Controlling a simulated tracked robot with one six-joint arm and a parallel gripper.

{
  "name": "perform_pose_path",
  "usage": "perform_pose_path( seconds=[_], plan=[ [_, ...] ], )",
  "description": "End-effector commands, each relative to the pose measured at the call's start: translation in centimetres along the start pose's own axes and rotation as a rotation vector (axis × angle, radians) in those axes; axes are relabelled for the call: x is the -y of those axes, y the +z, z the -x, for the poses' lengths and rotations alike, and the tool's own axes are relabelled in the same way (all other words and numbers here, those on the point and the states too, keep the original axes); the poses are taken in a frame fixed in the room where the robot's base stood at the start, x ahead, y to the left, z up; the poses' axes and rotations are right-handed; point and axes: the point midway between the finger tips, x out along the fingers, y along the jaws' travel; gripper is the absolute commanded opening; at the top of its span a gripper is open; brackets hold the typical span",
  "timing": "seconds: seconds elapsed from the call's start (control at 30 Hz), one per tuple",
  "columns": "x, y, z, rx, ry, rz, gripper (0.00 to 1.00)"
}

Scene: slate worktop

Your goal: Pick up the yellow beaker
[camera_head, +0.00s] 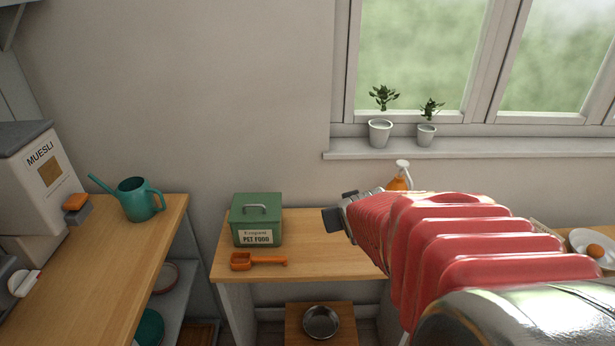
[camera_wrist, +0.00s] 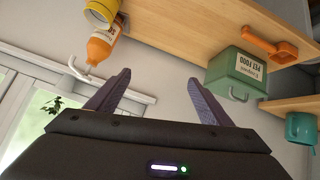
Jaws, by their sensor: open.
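A yellow cylindrical object (camera_wrist: 99,12), which looks like the yellow beaker, shows at the top left edge of the wrist view, partly cut off. It is on the wooden worktop beside an orange bottle (camera_wrist: 101,46). It does not show in the head view, where my red arm covers part of the worktop. My gripper (camera_wrist: 157,77) is open with nothing between its fingers, apart from the yellow object. In the head view my gripper (camera_head: 335,218) is over the worktop, pointing left, at the end of my arm. The wrist view is upside down.
A green pet food box (camera_head: 256,222) and an orange scoop (camera_head: 258,261) are on the worktop (camera_head: 320,262) left of my gripper. The orange bottle (camera_head: 397,184) is behind my arm. A teal watering can (camera_head: 137,199) is on the left counter. Bare wood lies beside the box.

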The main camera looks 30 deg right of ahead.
Motion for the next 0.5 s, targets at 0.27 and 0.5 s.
perform_pose_path(
  seconds=[0.27, 0.5],
  plan=[
    [-7.2, 2.1, -5.6, -0.089, 0.047, -0.055, 0.74],
    [-12.4, 5.4, -8.7, -0.176, 0.043, -0.116, 0.74]
  ],
)
